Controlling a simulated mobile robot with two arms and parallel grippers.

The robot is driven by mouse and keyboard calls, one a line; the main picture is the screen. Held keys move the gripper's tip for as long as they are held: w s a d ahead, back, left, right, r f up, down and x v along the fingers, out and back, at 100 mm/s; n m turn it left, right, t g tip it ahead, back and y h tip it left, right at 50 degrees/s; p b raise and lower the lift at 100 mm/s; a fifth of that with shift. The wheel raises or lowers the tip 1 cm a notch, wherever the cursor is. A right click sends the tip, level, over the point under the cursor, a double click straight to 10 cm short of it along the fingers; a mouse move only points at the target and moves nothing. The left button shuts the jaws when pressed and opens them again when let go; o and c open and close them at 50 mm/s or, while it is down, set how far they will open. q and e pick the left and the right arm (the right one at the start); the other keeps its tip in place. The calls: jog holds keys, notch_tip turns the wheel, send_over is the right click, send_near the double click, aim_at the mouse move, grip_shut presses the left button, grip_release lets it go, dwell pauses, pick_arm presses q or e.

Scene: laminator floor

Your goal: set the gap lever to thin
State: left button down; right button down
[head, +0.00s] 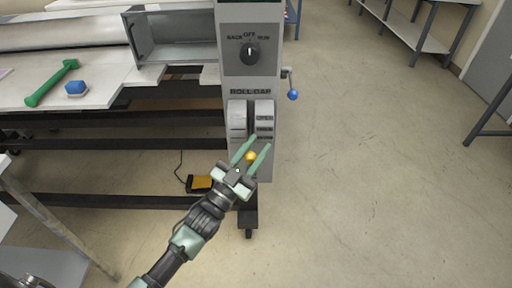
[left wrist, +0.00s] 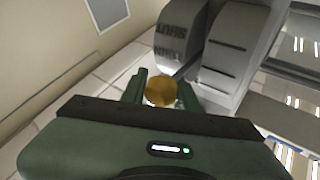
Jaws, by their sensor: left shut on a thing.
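The gap lever's yellow knob (head: 250,156) sits at the lower end of the ROLL GAP panel (head: 264,112) on the grey machine column. My left gripper (head: 252,150) reaches up from below, with its two green fingers on either side of the knob. In the left wrist view the knob (left wrist: 160,91) is between the fingertips, and the gripper is shut on it. The panel's labels, OPEN at the top and others below, are small; the lower ones are hard to read. The lever's shaft is mostly hidden. My right gripper is not in view.
Above the panel is a BACK/OFF/RUN dial (head: 250,53). A small crank with a blue knob (head: 293,94) sticks out on the column's right. A yellow pedal (head: 200,183) is on the floor. Floor at right is clear.

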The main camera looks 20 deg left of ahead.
aim_at(249, 162)
pick_arm(q)
jog(key=c, duration=1.2)
grip_release()
jog(key=shift+s+d+f, duration=0.1)
jog(key=shift+d+f, duration=0.1)
jog(key=shift+f, duration=0.1)
jog(key=shift+c, duration=0.2)
jog(key=shift+o, duration=0.9)
jog(key=shift+r, duration=0.25)
jog(key=b+v, duration=0.1)
jog(key=v, duration=0.7)
